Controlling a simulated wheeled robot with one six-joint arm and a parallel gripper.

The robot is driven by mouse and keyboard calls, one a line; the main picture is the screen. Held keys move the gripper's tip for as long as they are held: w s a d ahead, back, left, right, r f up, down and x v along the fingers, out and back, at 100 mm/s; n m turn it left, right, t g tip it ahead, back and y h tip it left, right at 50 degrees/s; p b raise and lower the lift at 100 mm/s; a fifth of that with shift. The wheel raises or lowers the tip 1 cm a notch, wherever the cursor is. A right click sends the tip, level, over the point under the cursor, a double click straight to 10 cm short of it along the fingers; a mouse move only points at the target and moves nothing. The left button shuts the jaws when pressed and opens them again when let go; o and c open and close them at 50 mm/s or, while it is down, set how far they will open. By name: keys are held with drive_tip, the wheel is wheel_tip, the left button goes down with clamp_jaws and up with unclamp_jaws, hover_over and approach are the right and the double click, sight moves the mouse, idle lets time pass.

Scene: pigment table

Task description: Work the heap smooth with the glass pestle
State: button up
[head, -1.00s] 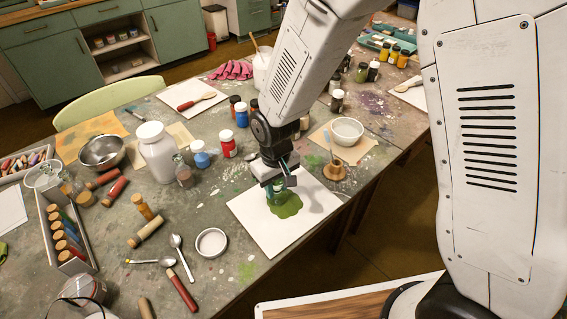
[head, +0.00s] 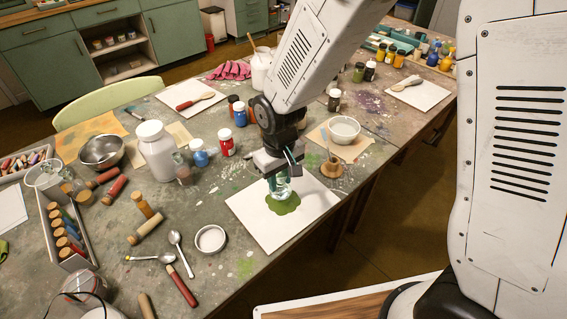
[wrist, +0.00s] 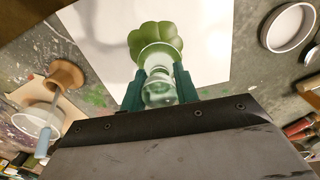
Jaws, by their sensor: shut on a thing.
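My gripper (head: 280,178) is shut on the clear glass pestle (head: 279,187), holding it upright over the white slab (head: 258,232). The green heap (head: 284,204) is a flat patch with a lobed edge on the slab, just under the pestle. In the wrist view the pestle (wrist: 158,91) sits between my green fingers, and its wide round foot covers part of the heap (wrist: 155,34). I cannot tell whether the foot touches the heap.
A wooden stand (head: 332,168) and a white bowl (head: 344,130) are close behind the slab on the right. Jars and bottles crowd the table behind. The table's front edge runs just right of the slab.

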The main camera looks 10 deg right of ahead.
drive_tip(key=shift+r, duration=2.4)
